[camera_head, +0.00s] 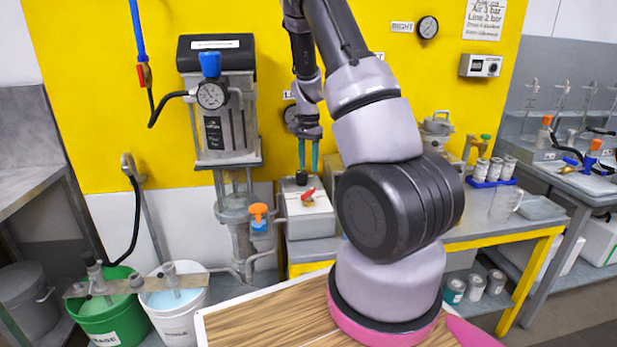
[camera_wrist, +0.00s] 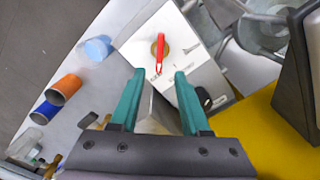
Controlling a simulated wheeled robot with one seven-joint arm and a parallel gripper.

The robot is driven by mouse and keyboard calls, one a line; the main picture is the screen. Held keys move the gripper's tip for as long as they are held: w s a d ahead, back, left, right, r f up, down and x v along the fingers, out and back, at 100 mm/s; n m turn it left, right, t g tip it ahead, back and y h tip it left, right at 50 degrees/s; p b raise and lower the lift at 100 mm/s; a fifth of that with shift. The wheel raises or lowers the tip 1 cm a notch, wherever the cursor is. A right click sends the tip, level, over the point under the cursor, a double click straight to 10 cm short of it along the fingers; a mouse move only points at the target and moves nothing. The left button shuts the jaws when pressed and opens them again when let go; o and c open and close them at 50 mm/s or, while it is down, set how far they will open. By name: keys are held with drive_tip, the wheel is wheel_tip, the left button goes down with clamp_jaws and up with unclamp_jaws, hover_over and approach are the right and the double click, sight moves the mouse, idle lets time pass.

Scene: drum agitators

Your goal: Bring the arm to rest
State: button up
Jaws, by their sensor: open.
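My gripper (camera_head: 308,156) hangs at the end of my raised, bent arm, fingers pointing down, in front of the yellow wall. In the wrist view its two teal fingers (camera_wrist: 160,105) are apart with nothing held between them. Beyond and below the fingertips is a white-grey box with a red lever (camera_wrist: 160,52) on a brass fitting. In the head view the same red lever (camera_head: 308,194) shows on the box (camera_head: 311,220), just below the fingers. I cannot tell whether any fingertip touches the box.
A pump unit (camera_head: 222,110) with a gauge and an orange-handled valve (camera_head: 258,211) stands left of the box. Green (camera_head: 104,318) and white (camera_head: 176,305) buckets stand lower left. Cans on a blue tray (camera_head: 491,182) and a kettle-like pot (camera_head: 437,126) are right. An orange cup (camera_wrist: 66,87) lies near the box.

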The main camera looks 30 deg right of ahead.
drive_tip(key=shift+r, duration=0.85)
drive_tip(key=s+a+r+n+t+y, duration=0.15)
drive_tip(key=s+a+r, duration=0.25)
drive_tip(key=r, duration=0.5)
drive_tip(key=s+a+r+n+t, duration=0.2)
drive_tip(key=s+a+r, duration=0.2)
drive_tip(key=r, duration=0.5)
drive_tip(key=s+a+r+n+t, duration=0.2)
drive_tip(key=s+r, duration=0.3)
drive_tip(key=s, duration=0.4)
drive_tip(key=s+a+r+n+t, duration=0.1)
drive_tip(key=s+a+r+n, duration=0.1)
drive_tip(key=s+a+r, duration=0.3)
drive_tip(key=s, duration=0.4)
drive_tip(key=shift+s+n+t, duration=0.35)
drive_tip(key=shift+s, duration=0.05)
drive_tip(key=shift+y, duration=0.25)
